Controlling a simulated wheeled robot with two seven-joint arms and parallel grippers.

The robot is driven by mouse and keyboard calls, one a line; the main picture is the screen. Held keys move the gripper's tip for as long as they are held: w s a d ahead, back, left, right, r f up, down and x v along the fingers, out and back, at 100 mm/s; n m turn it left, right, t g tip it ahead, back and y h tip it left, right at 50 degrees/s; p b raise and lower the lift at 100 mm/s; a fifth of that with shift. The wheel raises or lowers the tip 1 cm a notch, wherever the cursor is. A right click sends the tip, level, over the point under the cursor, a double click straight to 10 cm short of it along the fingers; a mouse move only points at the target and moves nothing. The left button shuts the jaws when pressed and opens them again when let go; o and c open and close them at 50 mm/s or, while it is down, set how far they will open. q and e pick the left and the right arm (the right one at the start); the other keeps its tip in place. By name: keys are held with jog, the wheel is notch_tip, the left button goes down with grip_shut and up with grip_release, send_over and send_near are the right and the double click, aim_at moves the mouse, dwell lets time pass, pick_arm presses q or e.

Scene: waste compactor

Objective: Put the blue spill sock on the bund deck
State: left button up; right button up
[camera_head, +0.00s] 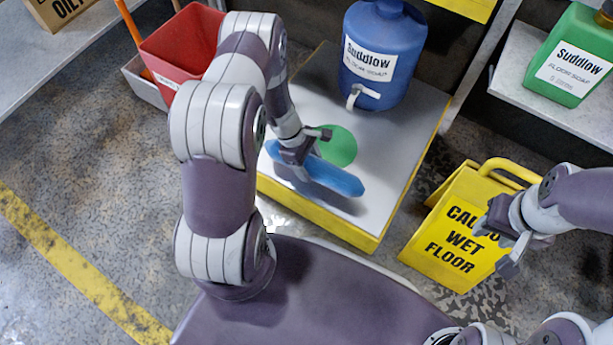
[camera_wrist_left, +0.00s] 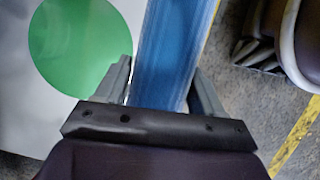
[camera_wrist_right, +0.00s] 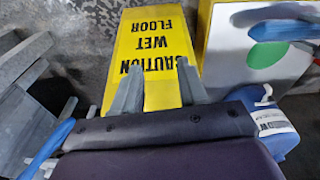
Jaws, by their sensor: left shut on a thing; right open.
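The blue spill sock (camera_head: 338,180) is a long blue roll held over the bund deck (camera_head: 400,150), a white-topped platform with yellow sides. A shadow on the deck beneath suggests a small gap. My left gripper (camera_head: 303,150) is shut on the sock, away from its right end. In the left wrist view the sock (camera_wrist_left: 172,50) runs up between the fingers, beside the green disc (camera_wrist_left: 80,42) on the deck. The sock partly overlaps that disc in the head view. My right gripper (camera_head: 500,240) is open and empty by the yellow wet floor sign.
A blue soap drum (camera_head: 385,50) with a white tap stands at the deck's back. A red bin (camera_head: 180,50) is at the back left. The yellow wet floor sign (camera_head: 455,225) stands right of the deck. A green jug (camera_head: 570,60) sits on the right shelf.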

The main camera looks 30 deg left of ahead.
pick_arm(q)
jog(key=shift+s+a+f, duration=0.4)
jog(key=shift+a+f, duration=0.05)
jog(key=shift+s+f+b, duration=0.15)
jog(key=shift+f+b, duration=0.15)
jog(key=shift+b, duration=0.1)
notch_tip(320, 180, down, 4)
jog(key=b, duration=0.3)
jog(key=shift+a+r, duration=0.1)
jog(key=shift+r, duration=0.3)
jog(key=shift+f, duration=0.1)
jog(key=o, duration=1.2)
